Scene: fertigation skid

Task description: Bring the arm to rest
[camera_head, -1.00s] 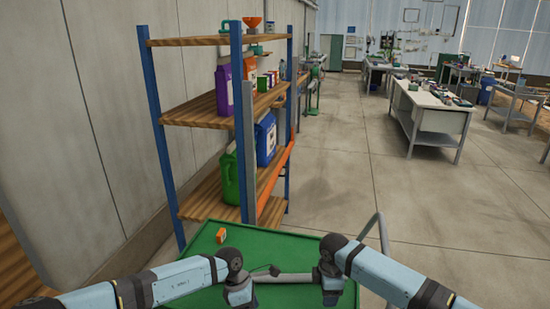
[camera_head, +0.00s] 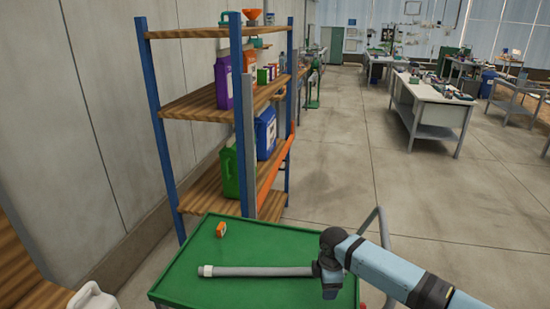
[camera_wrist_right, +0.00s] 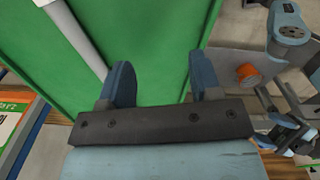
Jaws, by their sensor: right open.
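My right gripper (camera_head: 329,287) points down over the green tray top (camera_head: 185,285) in the head view. In the right wrist view the same gripper (camera_wrist_right: 161,78) has its two fingers apart, with only green surface between them. A grey pipe (camera_head: 260,271) with a white left end lies across the tray; its right end reaches my right gripper in the head view. In the wrist view the pipe (camera_wrist_right: 78,38) runs to behind the left finger, and I cannot tell if they touch. My left gripper is out of the head view.
A small orange item (camera_head: 221,229) lies on the tray. Behind stands a blue-post shelf (camera_head: 195,103) with a purple jug (camera_head: 223,83), a green jug (camera_head: 229,172) and a blue container (camera_head: 265,134). A white jug (camera_head: 93,298) shows at lower left. Open floor (camera_head: 400,200) lies to the right.

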